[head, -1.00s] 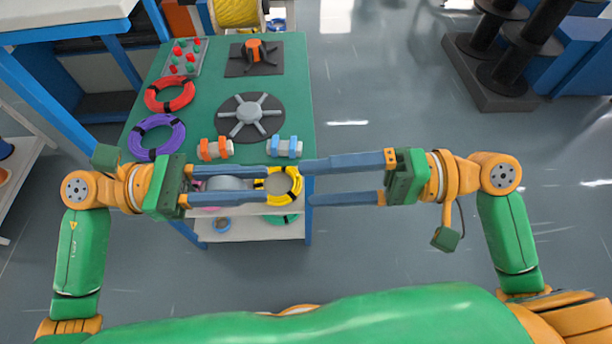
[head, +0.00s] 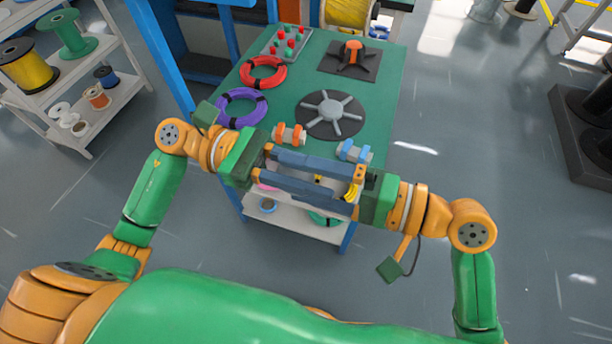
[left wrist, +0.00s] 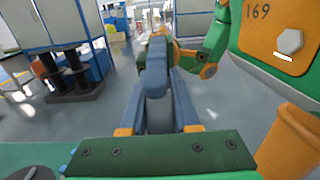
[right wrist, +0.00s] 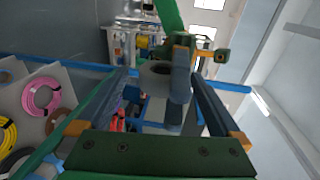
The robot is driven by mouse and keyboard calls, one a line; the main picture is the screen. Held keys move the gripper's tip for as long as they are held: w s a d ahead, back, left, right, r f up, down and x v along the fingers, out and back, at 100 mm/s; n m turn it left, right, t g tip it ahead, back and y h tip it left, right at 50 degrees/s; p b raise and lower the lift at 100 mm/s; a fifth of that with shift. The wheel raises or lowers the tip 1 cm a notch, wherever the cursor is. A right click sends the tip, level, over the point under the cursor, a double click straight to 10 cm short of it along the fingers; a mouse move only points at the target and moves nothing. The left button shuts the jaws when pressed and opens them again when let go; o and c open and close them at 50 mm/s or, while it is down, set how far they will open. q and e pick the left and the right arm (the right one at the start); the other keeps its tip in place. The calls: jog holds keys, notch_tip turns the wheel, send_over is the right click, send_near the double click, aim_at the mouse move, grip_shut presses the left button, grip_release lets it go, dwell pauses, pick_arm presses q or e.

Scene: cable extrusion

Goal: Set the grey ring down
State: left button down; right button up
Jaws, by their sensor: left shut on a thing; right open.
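My left gripper (head: 342,188) comes in from the left, shut on the grey ring. In the left wrist view the grey ring (left wrist: 160,115) shows side-on between its fingers. The right wrist view shows the ring (right wrist: 160,68) with a dark opening, partly covered by a blue finger. In the head view the fingers mostly hide it. My right gripper (head: 276,170) comes in from the right, open. Its fingers overlap the left gripper's lengthwise, around the ring; contact cannot be told. Both grippers are in front of the green-topped table (head: 385,85).
On the table lie a red ring (head: 264,73), a purple ring (head: 242,108), a grey spoked disc (head: 332,115) and an orange-hubbed fixture (head: 352,55).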

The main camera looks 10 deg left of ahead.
jog(key=c, duration=1.4)
pick_arm(q)
jog(key=c, duration=0.6)
grip_release()
